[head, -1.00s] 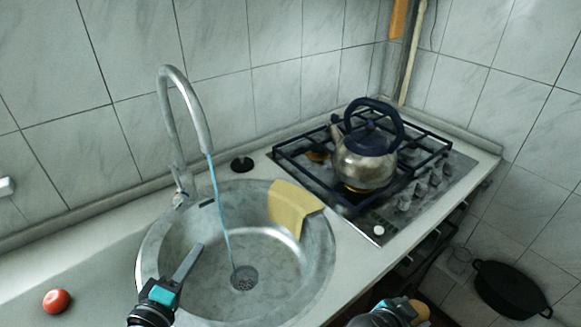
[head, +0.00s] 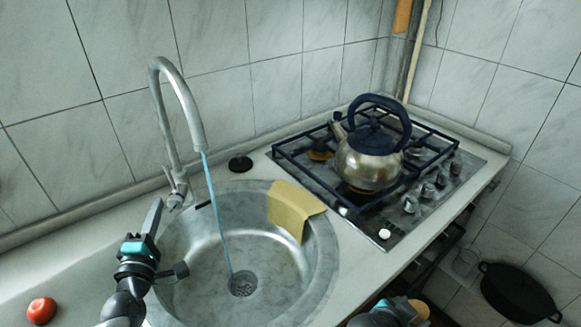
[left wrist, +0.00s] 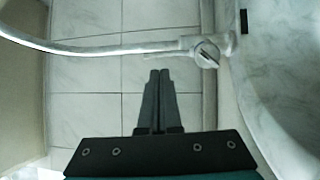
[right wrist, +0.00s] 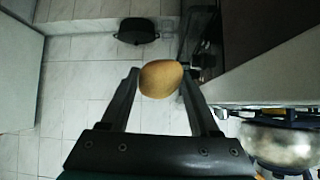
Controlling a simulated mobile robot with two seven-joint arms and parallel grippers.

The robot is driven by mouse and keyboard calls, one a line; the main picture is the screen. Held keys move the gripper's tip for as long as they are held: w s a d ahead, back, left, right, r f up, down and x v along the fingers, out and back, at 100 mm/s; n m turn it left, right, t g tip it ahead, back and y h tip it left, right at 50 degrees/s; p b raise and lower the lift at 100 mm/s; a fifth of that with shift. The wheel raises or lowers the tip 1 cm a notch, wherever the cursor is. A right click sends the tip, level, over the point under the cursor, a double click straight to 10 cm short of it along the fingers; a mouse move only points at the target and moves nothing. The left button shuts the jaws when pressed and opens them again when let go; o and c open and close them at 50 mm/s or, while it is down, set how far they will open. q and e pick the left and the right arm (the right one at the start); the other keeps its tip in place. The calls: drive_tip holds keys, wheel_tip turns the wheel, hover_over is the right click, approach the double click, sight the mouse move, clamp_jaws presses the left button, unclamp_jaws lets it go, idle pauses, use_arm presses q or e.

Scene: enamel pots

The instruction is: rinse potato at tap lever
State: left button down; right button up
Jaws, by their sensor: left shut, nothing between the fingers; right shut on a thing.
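The tap (head: 170,115) arches over the sink (head: 322,262), and a thin blue stream of water (head: 218,215) runs from its spout to the drain. The tap lever (head: 175,200) is at the tap's base; it also shows in the left wrist view (left wrist: 207,54). My left gripper (head: 154,212) is shut and empty, just left of the lever; its closed fingers (left wrist: 159,75) point near it without visible contact. My right gripper (right wrist: 158,80) is shut on the brown potato (right wrist: 160,79). In the head view the potato (head: 420,308) is at the bottom edge, partly hidden, outside the sink.
A yellow cloth (head: 292,208) hangs over the sink's right rim. A kettle (head: 368,160) stands on the gas hob (head: 400,222) to the right. A tomato (head: 41,311) lies on the counter at left. A black pot (head: 518,292) is on the floor.

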sight(168, 175)
use_arm(q)
drive_tip(key=w, duration=0.5)
drive_tip(key=w+b, duration=0.1)
drive_tip(key=w, duration=0.1)
drive_tip(key=shift+w+a+r, duration=0.15)
drive_tip(key=shift+a+r, duration=0.05)
drive_tip(key=shift+r, duration=0.2)
use_arm(e)
drive_tip(key=shift+f, duration=0.5)
